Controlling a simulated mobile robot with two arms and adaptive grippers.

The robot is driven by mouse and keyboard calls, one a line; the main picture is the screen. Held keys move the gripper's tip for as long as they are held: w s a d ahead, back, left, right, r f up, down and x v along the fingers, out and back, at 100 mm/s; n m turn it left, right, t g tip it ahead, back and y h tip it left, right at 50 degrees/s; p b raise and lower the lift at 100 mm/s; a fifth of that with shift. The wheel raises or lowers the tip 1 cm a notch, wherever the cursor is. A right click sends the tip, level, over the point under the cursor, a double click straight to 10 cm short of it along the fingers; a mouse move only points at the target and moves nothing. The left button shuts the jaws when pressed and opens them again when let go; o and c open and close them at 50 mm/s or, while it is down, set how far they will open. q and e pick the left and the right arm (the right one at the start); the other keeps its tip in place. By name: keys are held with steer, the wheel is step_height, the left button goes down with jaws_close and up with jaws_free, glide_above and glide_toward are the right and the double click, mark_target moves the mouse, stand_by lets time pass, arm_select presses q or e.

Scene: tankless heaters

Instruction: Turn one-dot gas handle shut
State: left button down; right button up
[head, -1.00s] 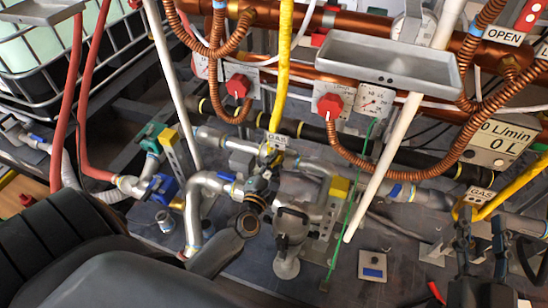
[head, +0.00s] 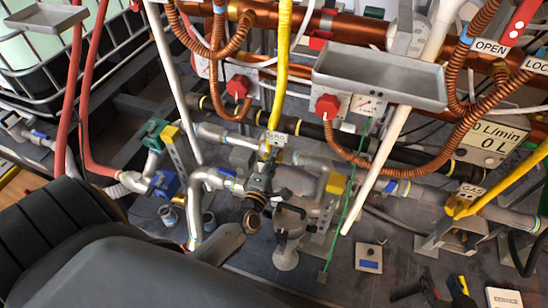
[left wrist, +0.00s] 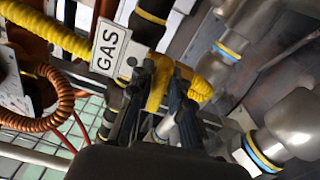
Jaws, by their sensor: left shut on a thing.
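A white GAS tag with one dot shows in the left wrist view (left wrist: 112,50) and hangs at the yellow hose in the head view (head: 276,139). Just beside it in the left wrist view is the yellow gas handle (left wrist: 158,84). My left gripper (left wrist: 160,95) has its dark fingers on either side of this handle and is shut on it. In the head view my left gripper (head: 265,168) reaches the pipe just below the tag and mostly hides the handle.
A second GAS tag (head: 471,195) with a yellow valve is at the right. A grey tray (head: 380,75), copper corrugated hoses and red knobs (head: 327,106) are above. A white slanted pole (head: 385,150) crosses the scene.

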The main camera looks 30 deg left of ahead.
arm_select(q)
steer(key=shift+f, duration=0.1)
steer(key=c, duration=1.3)
jaws_free()
steer(key=shift+c, duration=0.2)
steer(key=v, duration=1.2)
steer(key=shift+s, duration=0.1)
